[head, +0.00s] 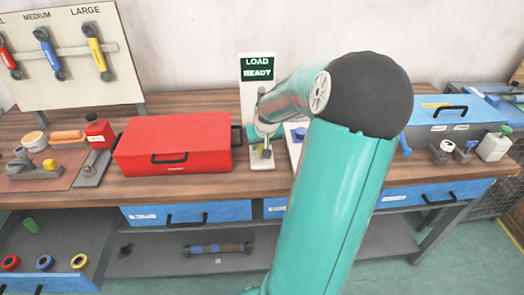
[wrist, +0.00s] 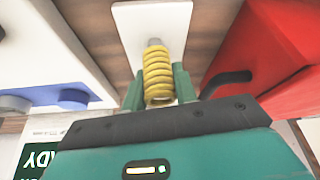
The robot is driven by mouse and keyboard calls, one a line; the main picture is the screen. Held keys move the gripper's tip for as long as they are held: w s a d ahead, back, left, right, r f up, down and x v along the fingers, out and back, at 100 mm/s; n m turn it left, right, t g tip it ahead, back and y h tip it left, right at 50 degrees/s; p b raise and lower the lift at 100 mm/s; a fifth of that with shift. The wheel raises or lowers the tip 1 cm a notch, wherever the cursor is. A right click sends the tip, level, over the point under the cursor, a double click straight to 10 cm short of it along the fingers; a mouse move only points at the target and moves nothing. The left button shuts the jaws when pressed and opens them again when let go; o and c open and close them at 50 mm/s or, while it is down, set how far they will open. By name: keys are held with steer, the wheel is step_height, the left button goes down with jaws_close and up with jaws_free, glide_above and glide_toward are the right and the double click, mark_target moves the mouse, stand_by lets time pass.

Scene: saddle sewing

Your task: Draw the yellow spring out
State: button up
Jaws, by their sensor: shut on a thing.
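The yellow spring (wrist: 158,70) stands in the middle of the wrist view, between the two green fingers of my gripper (wrist: 159,86). My gripper is shut on the coils near the end closest to the palm. A grey pin tip (wrist: 154,42) shows at the spring's far end, in front of a white plate (wrist: 152,16). In the head view my gripper (head: 264,134) is at the white stand below the "LOAD READY" sign (head: 258,67). The spring is too small and covered to make out clearly there.
A red toolbox (head: 175,143) stands close on the left of the stand, its black handle (wrist: 226,80) near a finger in the wrist view. A blue toolbox (head: 455,115) is at the right. A tool board (head: 70,55) stands at the back left.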

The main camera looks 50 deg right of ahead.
steer(key=shift+r, duration=0.6)
steer(key=shift+r, duration=0.35)
steer(key=shift+r, duration=0.8)
